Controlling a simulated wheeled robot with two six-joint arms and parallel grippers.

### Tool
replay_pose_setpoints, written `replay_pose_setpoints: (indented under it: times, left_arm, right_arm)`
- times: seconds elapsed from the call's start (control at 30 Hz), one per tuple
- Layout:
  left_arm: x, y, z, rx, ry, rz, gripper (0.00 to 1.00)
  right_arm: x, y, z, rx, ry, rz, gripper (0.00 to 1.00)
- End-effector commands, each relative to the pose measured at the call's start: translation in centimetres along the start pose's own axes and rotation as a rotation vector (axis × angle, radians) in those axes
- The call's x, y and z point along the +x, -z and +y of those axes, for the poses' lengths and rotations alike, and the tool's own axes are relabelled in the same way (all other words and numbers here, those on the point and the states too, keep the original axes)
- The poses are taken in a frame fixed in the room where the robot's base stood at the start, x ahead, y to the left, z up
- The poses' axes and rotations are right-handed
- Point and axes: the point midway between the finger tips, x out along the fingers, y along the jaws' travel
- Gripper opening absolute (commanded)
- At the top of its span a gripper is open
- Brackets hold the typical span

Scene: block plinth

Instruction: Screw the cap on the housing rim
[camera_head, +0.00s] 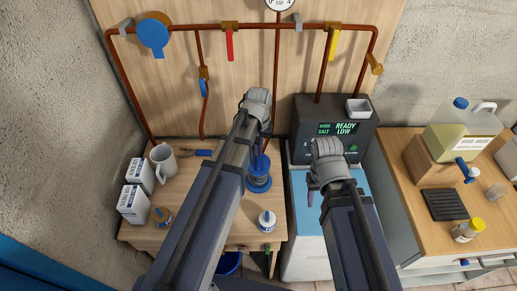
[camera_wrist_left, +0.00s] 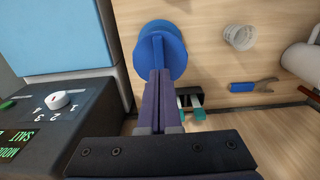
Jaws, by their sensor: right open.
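The blue cap (camera_wrist_left: 160,45) shows as a round disc with a raised bar. My left gripper (camera_wrist_left: 160,75) is shut on the bar. In the head view the cap (camera_head: 261,162) is partly behind my left gripper (camera_head: 260,146). Below it stands a blue housing (camera_head: 258,184) with a wide foot, on the wooden bench. My arm covers part of it, and the rim is hidden. I cannot tell whether cap and rim touch. My right gripper (camera_head: 314,190) is open and empty, in front of the dark appliance.
A dark appliance (camera_head: 307,112) stands right of the housing. A mug (camera_head: 163,160), white boxes (camera_head: 134,203) and a wrench (camera_head: 203,152) lie to the left. A small white bottle (camera_head: 267,220) is near the front. Copper pipes (camera_head: 180,30) run along the back wall.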

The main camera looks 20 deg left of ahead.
Motion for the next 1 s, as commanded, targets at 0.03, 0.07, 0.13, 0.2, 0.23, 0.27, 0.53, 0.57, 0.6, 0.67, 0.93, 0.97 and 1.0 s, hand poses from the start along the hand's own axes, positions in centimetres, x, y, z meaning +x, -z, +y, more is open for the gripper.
replay_pose_setpoints:
  times: [0.03,0.07,0.13,0.2,0.23,0.27,0.53,0.57,0.6,0.67,0.93,0.97,1.0]
  left_arm:
    - [0.0,0.0,0.0,0.0,0.0,0.0,0.0]
    - [0.0,0.0,0.0,0.0,0.0,0.0,0.0]
    - [0.0,0.0,0.0,0.0,0.0,0.0,0.0]
    - [0.0,0.0,0.0,0.0,0.0,0.0,0.0]
    - [0.0,0.0,0.0,0.0,0.0,0.0,0.0]
    - [0.0,0.0,0.0,0.0,0.0,0.0,0.0]
    - [0.0,0.0,0.0,0.0,0.0,0.0,0.0]
    - [-0.1,0.0,0.0,0.0,0.0,0.0,0.0]
    - [-0.2,0.0,0.0,0.0,0.0,0.0,0.0]
    - [-0.4,0.0,0.0,0.0,0.0,0.0,0.0]
    - [-2.5,0.0,0.0,0.0,0.0,0.0,0.0]
    - [-2.7,0.0,0.0,0.0,0.0,0.0,0.0]
    - [-3.0,0.0,0.0,0.0,0.0,0.0,0.0]
  right_arm:
    - [0.0,0.0,0.0,0.0,0.0,0.0,0.5]
    - [0.0,0.0,0.0,0.0,0.0,0.0,0.5]
    - [0.0,0.0,0.0,0.0,0.0,0.0,0.5]
    - [0.0,0.0,0.0,0.0,0.0,0.0,0.5]
    - [0.0,0.0,0.0,0.0,0.0,0.0,0.5]
    - [0.0,0.0,0.0,0.0,0.0,0.0,0.5]
    - [0.0,0.0,0.0,0.0,0.0,0.0,0.5]
    - [-0.1,0.0,0.0,0.0,0.0,0.0,0.5]
    - [-0.2,0.0,0.0,0.0,0.0,0.0,0.5]
    - [-0.4,0.0,0.0,0.0,0.0,0.0,0.5]
    - [-2.5,-0.1,0.2,0.0,0.0,0.0,0.5]
    - [-2.7,-0.2,0.3,0.0,0.0,0.0,0.5]
    - [-3.0,-0.2,0.3,0.0,0.0,0.0,0.5]
